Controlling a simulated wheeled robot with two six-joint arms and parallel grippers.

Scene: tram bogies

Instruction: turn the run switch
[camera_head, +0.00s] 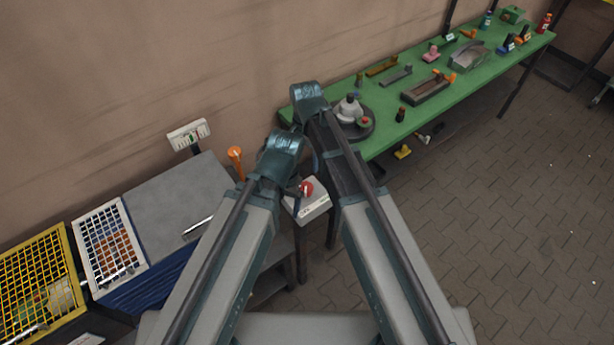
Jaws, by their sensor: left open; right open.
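A pale control box (314,208) with a round red knob (306,187) on top stands on a post at the middle of the head view. A small dark part beside the red knob is too small to tell as switch handle or fingertip. My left gripper (294,188) is at the box's left edge, mostly hidden by its own wrist; I cannot tell whether it touches the box. My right gripper (311,157) is above and behind the box, largely hidden by my forearms. Both are open, and I see nothing held.
A green table (384,141) with several parts runs along the wall at the right. A grey bench (170,190) stands at the left with a white-framed grid (99,212) and a yellow cage (66,245). An orange-topped post (235,154) stands behind. Paved floor at the right is clear.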

